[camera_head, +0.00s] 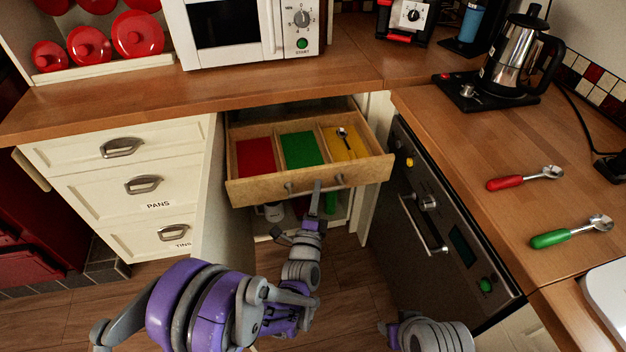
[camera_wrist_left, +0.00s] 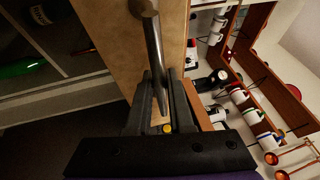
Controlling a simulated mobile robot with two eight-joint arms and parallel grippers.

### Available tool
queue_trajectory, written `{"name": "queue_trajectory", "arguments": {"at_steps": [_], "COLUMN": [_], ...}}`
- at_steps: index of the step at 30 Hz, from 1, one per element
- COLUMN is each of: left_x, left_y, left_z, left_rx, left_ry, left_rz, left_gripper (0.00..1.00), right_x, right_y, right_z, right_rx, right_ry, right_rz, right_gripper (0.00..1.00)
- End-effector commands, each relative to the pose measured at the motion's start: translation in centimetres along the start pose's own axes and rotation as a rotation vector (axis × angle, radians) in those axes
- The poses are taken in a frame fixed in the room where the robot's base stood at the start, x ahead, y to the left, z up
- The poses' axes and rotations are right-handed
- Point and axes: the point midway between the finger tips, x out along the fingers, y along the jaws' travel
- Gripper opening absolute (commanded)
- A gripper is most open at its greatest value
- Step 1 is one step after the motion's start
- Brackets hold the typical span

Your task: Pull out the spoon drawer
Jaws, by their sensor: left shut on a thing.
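The spoon drawer (camera_head: 255,192) is a wooden drawer that stands out from its cabinet under the counter. Inside are a red (camera_head: 256,157), a green (camera_head: 301,150) and a yellow compartment (camera_head: 352,151). The wrist view shows the bar (camera_wrist_left: 152,45) running between the fingers (camera_wrist_left: 160,85). Part of my right arm shows at the bottom edge; its jaws cannot be made out.
A red-handled spoon (camera_head: 525,178) and a green-handled spoon (camera_head: 572,232) lie on the right counter, near a coffee pot (camera_head: 510,65). The dishwasher (camera_head: 440,225) stands right of the drawer. A cabinet door (camera_head: 213,205) stands open to its left.

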Motion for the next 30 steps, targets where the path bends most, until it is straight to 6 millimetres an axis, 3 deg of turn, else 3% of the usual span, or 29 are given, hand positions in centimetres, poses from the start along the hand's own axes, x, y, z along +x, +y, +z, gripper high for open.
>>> {"name": "queue_trajectory", "arguments": {"at_steps": [6, 18, 19, 24, 30], "left_x": [-1.4, -1.6, -1.6, -1.6, -1.6], "left_y": [-0.3, -0.3, -0.3, -0.3, -0.3], "left_z": [-0.6, -0.7, -0.7, -0.7, -0.7], "left_rx": [-0.001, 0.0, 0.0, 0.0, 0.0], "left_ry": [0.0, 0.0, 0.0, 0.0, 0.0], "left_rz": [0.001, 0.0, 0.0, 0.0, 0.0], "left_gripper": [0.0, 0.0, 0.21, 0.5, 0.5], "right_x": [0.2, 0.2, 0.2, 0.2, 0.2], "right_y": [0.0, 0.0, 0.0, 0.0, 0.0], "right_z": [0.1, 0.1, 0.1, 0.1, 0.1], "right_rx": [0.0, 0.0, 0.0, 0.0, 0.0], "right_ry": [-0.001, -0.001, -0.001, -0.001, -0.001], "right_rz": [0.0, 0.0, 0.0, 0.0, 0.0], "right_gripper": [0.5, 0.5, 0.5, 0.5, 0.5]}}
